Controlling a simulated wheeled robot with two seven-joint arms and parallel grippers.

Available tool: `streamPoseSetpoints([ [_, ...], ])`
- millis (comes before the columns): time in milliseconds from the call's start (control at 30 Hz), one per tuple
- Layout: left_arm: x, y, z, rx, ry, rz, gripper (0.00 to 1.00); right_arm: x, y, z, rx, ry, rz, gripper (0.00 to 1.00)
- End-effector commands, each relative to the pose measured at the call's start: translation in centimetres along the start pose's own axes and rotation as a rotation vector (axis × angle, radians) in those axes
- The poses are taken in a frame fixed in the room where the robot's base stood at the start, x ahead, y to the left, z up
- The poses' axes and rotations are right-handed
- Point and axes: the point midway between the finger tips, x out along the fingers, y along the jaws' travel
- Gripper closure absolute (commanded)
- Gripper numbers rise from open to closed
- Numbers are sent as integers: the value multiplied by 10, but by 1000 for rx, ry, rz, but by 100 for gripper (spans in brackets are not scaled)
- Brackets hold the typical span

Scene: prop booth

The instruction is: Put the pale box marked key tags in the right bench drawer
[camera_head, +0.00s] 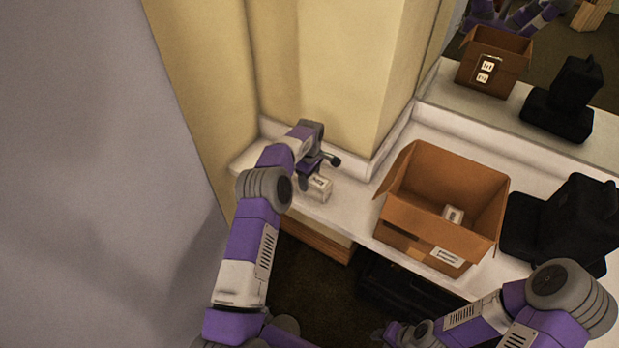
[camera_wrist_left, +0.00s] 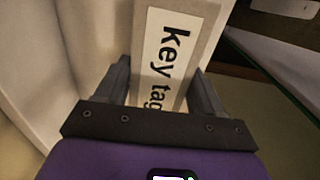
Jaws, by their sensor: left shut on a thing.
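The pale box marked key tags (camera_head: 319,188) is at the left end of the white bench, below my left gripper (camera_head: 316,172). In the left wrist view the box (camera_wrist_left: 178,45) shows its "key tag" label between the two fingers of my left gripper (camera_wrist_left: 160,88), which is shut on it. I cannot tell in the head view whether the box touches the bench. My right gripper (camera_head: 393,334) is low at the bottom edge, small and dark; its jaws are unclear. A wooden drawer front (camera_head: 316,241) shows under the bench's left part. I cannot identify the right bench drawer.
An open cardboard box (camera_head: 405,230) with a small pale labelled item (camera_head: 453,215) inside stands on the white bench (camera_head: 355,215). A black object (camera_head: 565,220) stands right of it. A mirror behind reflects both. A wall corner (camera_head: 345,80) rises behind my left gripper.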

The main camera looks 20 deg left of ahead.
Motion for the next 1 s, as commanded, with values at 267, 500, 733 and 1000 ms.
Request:
streamPoseSetpoints([
  [267,3,0,0,1,0,0,9,2,1,0,0,0,0,62],
  [500,3,0,0,0,0,0,6,2,1,0,0,0,0,62],
  [733,-13,1,0,1,1,2,6,-2,-1,0,0,0,0,62],
  [1000,-72,1,0,0,2,3,6,-9,-3,0,0,0,0,62],
])
